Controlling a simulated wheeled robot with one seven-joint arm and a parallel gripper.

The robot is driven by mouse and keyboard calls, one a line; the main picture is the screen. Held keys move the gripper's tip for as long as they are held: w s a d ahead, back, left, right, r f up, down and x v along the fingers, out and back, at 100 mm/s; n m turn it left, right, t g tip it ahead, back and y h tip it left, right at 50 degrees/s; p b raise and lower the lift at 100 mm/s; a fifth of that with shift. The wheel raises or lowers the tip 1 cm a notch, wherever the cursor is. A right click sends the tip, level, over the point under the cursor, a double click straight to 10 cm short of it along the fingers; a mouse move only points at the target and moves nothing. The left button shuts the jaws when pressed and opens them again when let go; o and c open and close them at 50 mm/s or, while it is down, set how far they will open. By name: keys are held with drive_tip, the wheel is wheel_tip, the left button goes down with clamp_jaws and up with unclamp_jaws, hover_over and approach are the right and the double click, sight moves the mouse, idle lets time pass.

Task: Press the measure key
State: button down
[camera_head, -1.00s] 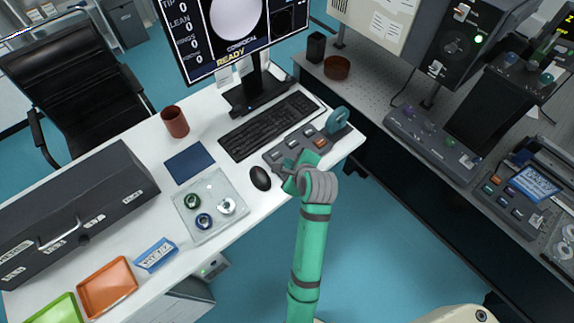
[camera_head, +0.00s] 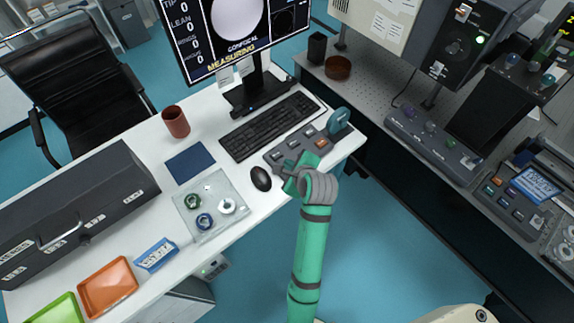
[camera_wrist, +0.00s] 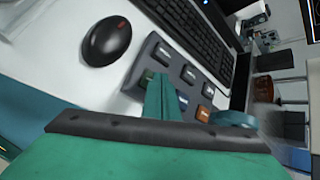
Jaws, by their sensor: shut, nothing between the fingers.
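The grey key panel (camera_head: 275,158) lies on the white desk in front of the keyboard, with several dark keys and an orange one (camera_head: 320,142). My gripper (camera_head: 292,168) is shut and empty, its tips over the panel's near left part. In the wrist view, the closed fingers (camera_wrist: 162,98) reach down to the panel (camera_wrist: 143,62) by a green key (camera_wrist: 147,77). They partly hide the keys, so I cannot tell whether the tips touch one. The monitor (camera_head: 237,25) reads "MEASURING".
A black mouse (camera_head: 260,178) lies just left of the panel and the keyboard (camera_head: 270,125) behind it. A teal round-handled part (camera_head: 339,120) stands at the panel's right end. A clear tray (camera_head: 212,226) holds several ring-shaped parts.

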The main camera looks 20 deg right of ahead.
drive_tip(key=shift+r, duration=0.1)
drive_tip(key=shift+w+a+r, duration=0.1)
drive_tip(key=shift+w+r, duration=0.05)
drive_tip(key=shift+r, duration=0.6)
drive_tip(key=shift+r, duration=2.5)
